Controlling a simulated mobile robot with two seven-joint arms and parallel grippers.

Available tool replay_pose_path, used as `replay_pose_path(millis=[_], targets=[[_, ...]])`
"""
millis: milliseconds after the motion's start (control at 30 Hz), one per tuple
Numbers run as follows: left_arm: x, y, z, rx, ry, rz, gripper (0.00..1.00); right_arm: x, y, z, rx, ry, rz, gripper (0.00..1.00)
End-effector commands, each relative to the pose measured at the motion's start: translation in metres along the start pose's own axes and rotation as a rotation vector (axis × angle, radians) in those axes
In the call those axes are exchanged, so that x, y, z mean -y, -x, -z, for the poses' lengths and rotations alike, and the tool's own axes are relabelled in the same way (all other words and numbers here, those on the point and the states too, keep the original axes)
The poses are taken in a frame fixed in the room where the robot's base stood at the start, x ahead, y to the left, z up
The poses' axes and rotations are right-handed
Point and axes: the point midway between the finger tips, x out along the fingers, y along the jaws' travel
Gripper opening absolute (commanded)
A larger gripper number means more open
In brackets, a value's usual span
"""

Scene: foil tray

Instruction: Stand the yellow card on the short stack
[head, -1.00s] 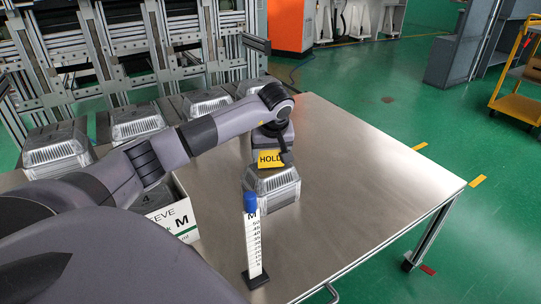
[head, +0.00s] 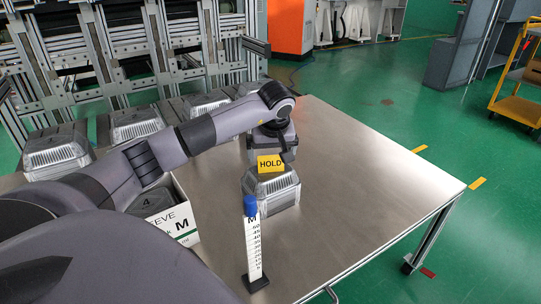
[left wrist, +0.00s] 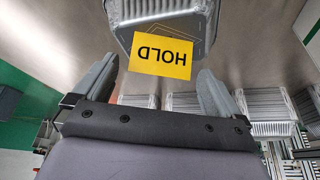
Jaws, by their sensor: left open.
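The yellow card (head: 270,164), marked HOLD, stands on top of the short stack (head: 273,194) of clear-lidded foil trays. My left gripper (head: 285,150) is just behind the card in the head view, and its arm hides part of it. In the left wrist view the fingers (left wrist: 158,68) are spread apart. The card (left wrist: 160,56) shows upside down between and past the fingertips, in front of the stack's lid (left wrist: 202,38), with no finger seen closed on it. My right gripper is not in view.
A height gauge (head: 254,245) with a blue top stands in front of the stack. A white sleeve box (head: 183,222) marked M is at the left under my arm. More lidded trays (head: 57,152) line the back left. The table's right side (head: 380,185) is clear.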

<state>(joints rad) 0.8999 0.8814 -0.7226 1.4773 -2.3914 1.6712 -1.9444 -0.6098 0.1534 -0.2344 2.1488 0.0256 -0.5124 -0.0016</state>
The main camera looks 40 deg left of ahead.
Motion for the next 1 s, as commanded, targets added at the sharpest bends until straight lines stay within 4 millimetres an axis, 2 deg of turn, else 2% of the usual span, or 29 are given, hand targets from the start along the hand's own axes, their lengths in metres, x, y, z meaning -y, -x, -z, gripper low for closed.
replay_pose_path(millis=[33,200,400,600,1000], targets=[[0.000,0.015,0.002,-0.005,0.000,-0.001,0.99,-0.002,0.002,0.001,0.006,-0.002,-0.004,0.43],[0.000,0.053,0.002,-0.004,-0.001,-0.002,0.99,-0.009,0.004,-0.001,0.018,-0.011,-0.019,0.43],[-0.001,0.087,0.001,-0.003,-0.001,-0.001,0.99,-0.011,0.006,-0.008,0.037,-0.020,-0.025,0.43],[0.000,0.101,0.000,-0.001,-0.001,0.001,0.99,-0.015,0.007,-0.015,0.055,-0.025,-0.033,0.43],[0.000,0.102,0.000,0.000,0.000,0.001,0.99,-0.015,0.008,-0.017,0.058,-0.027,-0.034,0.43]])
